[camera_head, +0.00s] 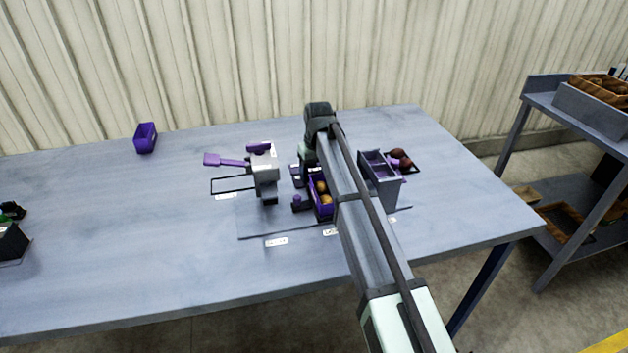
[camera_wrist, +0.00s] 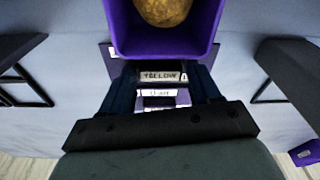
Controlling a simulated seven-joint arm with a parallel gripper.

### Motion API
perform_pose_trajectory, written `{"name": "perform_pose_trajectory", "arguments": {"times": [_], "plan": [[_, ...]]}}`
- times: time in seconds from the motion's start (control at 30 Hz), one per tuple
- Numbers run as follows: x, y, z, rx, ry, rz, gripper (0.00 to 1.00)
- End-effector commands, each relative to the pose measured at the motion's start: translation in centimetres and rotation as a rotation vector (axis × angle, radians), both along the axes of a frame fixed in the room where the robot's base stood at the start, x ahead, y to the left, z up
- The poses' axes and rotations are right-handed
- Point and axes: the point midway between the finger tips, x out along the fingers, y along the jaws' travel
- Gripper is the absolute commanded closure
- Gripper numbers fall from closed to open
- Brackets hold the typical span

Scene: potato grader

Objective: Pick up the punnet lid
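In the wrist view my gripper (camera_wrist: 162,76) has its two dark fingers apart, with a label reading "YELLOW" and other labels showing between them. A flat purple piece (camera_wrist: 106,56) shows beside the left finger and under the labels; it may be the punnet lid, but most of it is hidden. Just beyond the fingertips is a purple punnet (camera_wrist: 213,45) with a brown potato (camera_wrist: 163,10) in it. In the head view this punnet (camera_head: 317,205) stands partly behind my arm, holding several potatoes. My gripper points down beside it, its fingertips mostly hidden.
A grey machine with a purple paddle (camera_head: 227,161) stands left of my gripper. A grey divided bin (camera_head: 378,176) and a tray with dark red potatoes (camera_head: 401,159) are to the right. An empty purple punnet (camera_head: 145,138) stands far left. The table's left middle is clear.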

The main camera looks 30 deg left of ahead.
Motion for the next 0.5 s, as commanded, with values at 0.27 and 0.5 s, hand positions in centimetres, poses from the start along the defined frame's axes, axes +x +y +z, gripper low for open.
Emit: {"name": "perform_pose_trajectory", "arguments": {"times": [0.27,0.5], "plan": [[0.01,-0.01,0.02,0.000,0.000,0.000,0.65],[0.02,0.01,0.14,0.000,0.000,0.000,0.66]]}}
